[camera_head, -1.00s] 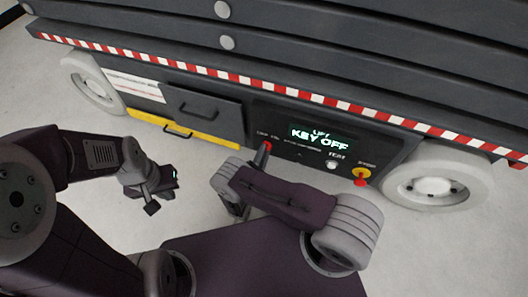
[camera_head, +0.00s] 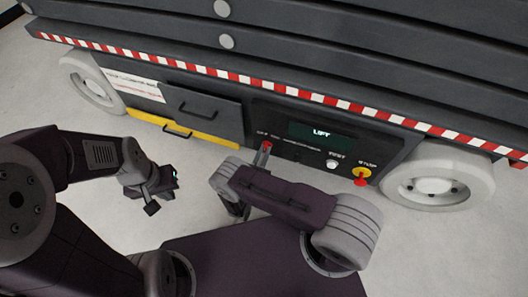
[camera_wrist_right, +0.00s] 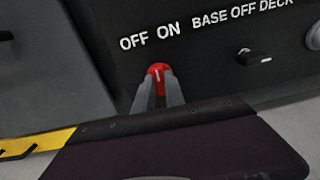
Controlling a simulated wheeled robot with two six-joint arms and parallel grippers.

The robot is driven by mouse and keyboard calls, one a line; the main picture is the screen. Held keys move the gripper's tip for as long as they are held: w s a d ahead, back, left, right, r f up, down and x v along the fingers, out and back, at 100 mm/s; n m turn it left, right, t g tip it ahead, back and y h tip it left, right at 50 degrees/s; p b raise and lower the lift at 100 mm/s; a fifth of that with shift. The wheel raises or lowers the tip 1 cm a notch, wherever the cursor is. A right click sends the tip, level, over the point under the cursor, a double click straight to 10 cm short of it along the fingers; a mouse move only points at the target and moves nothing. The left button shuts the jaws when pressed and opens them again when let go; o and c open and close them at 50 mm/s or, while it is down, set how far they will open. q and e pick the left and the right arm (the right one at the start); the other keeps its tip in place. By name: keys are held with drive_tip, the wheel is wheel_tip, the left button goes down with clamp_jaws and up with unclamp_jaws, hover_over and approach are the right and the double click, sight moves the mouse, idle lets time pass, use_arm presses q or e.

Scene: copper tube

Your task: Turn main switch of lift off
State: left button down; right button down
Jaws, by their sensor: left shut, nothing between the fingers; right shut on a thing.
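The red main switch (camera_wrist_right: 158,70) is a round knob with a white mark, below the OFF and ON labels on the lift's dark control panel (camera_head: 300,160). It also shows in the head view (camera_head: 267,145). My right gripper (camera_wrist_right: 159,86) is shut on the switch, its two grey fingers on the knob's sides; it also shows in the head view (camera_head: 263,154). I cannot tell exactly which label the mark points to. The display (camera_head: 315,131) reads LIFT. My left gripper (camera_head: 161,190) is shut and empty, over the floor away from the panel.
A key switch (camera_wrist_right: 253,56) sits right of the main switch, below BASE OFF DECK. A red stop button on yellow (camera_head: 361,177) and a white test button (camera_head: 331,164) are further right. A grey drawer (camera_head: 200,110) is left. White wheels (camera_head: 440,187) flank the panel.

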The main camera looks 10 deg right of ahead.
drive_tip(key=shift+n, duration=0.4)
drive_tip(key=c, duration=1.4)
unclamp_jaws()
